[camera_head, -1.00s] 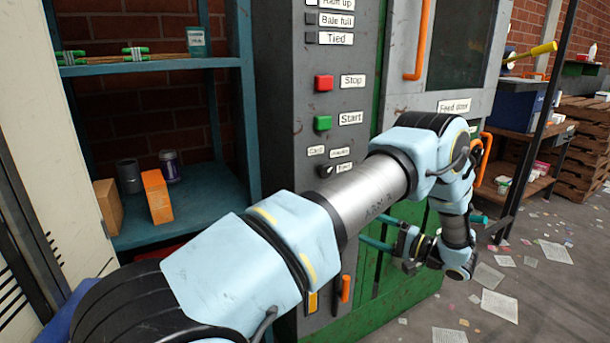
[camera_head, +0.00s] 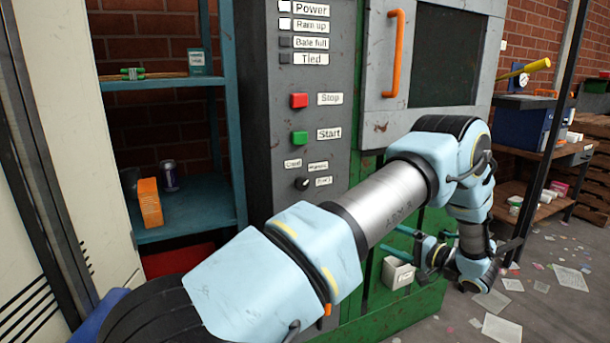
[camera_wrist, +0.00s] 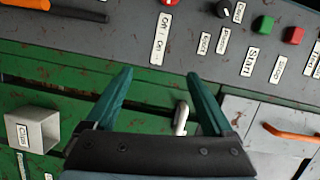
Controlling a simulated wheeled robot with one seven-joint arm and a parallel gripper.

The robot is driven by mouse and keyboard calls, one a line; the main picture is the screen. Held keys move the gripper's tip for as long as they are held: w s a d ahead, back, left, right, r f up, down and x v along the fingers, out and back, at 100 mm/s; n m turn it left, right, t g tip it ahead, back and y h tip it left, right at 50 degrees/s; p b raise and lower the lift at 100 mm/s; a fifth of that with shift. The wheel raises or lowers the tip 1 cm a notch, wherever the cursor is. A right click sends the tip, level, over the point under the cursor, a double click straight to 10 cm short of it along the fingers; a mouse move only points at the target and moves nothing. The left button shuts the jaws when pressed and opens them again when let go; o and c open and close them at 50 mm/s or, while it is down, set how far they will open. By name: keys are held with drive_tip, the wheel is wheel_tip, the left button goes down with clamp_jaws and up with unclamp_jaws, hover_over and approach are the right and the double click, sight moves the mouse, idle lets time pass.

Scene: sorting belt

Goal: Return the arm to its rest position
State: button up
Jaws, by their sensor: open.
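My arm, light blue and silver, reaches across the head view in front of the green and grey machine (camera_head: 345,100). My gripper (camera_head: 393,240) hangs low at its far end, beside the machine's green lower front, partly hidden by my wrist. In the wrist view my gripper (camera_wrist: 160,74) has two teal fingers spread wide apart with nothing between them. Behind them is the machine's green face with a small pale latch or hook (camera_wrist: 181,118); I cannot tell how far it is from the fingers.
A small grey box labelled Clips (camera_wrist: 36,131) is by the machine; a pale box (camera_head: 398,272) shows near my gripper. The red Stop (camera_head: 299,101) and green Start (camera_head: 299,137) buttons are on the panel. Teal shelves (camera_head: 195,209) stand left. Papers (camera_head: 571,278) litter the floor right.

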drive_tip(key=w+a+r+n+t+h, duration=0.1)
drive_tip(key=w+a+r+h, duration=0.2)
drive_tip(key=w+r+h, duration=0.55)
drive_tip(key=w+a+r+n+g+h+p, duration=0.1)
drive_tip(key=w+a+r+g+h, duration=0.15)
drive_tip(key=a, duration=0.25)
drive_tip(key=s+a+n+g+p, duration=0.1)
drive_tip(key=s+a+g, duration=0.4)
drive_tip(key=s+a, duration=0.6)
drive_tip(key=s+a+r+n+g+h, duration=0.1)
drive_tip(key=s+a+n+g, duration=0.3)
drive_tip(key=s+a, duration=0.6)
drive_tip(key=s, duration=0.9)
drive_tip(key=shift+a+r+g+p, duration=0.25)
drive_tip(key=shift+a+g+p, duration=0.1)
drive_tip(key=shift+w, duration=0.1)
